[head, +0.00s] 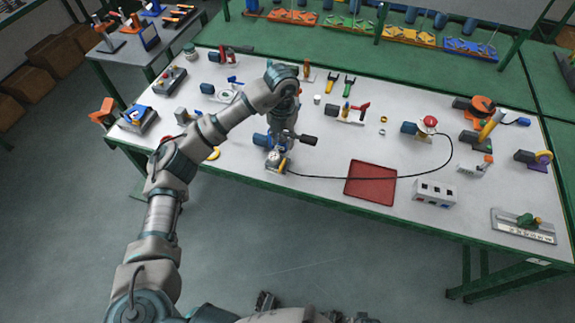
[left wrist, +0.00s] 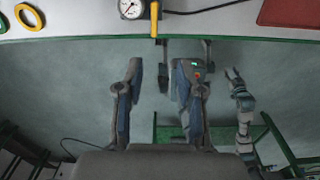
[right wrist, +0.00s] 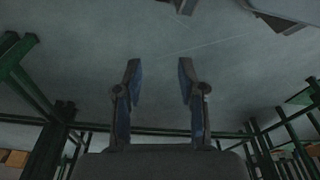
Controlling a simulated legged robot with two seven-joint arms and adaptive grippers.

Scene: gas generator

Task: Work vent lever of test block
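The test block (head: 276,160) stands near the front edge of the white bench, with a round white gauge and a yellow lever. In the left wrist view the gauge (left wrist: 131,8) is cut by the top edge, and the yellow vent lever (left wrist: 154,18) points down past the bench edge. My left gripper (head: 287,138) is over the block in the head view, partly hidden by its own arm. In the left wrist view my left gripper (left wrist: 160,75) is open and empty, its fingertips apart from the lever. My right gripper (right wrist: 160,72) is open and empty over the floor.
A black hose (head: 330,178) runs from the block past a red mat (head: 371,184). A white socket box (head: 434,193) stands right of the mat. Yellow (left wrist: 28,17) and green rings lie left of the gauge. Open floor lies before the bench.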

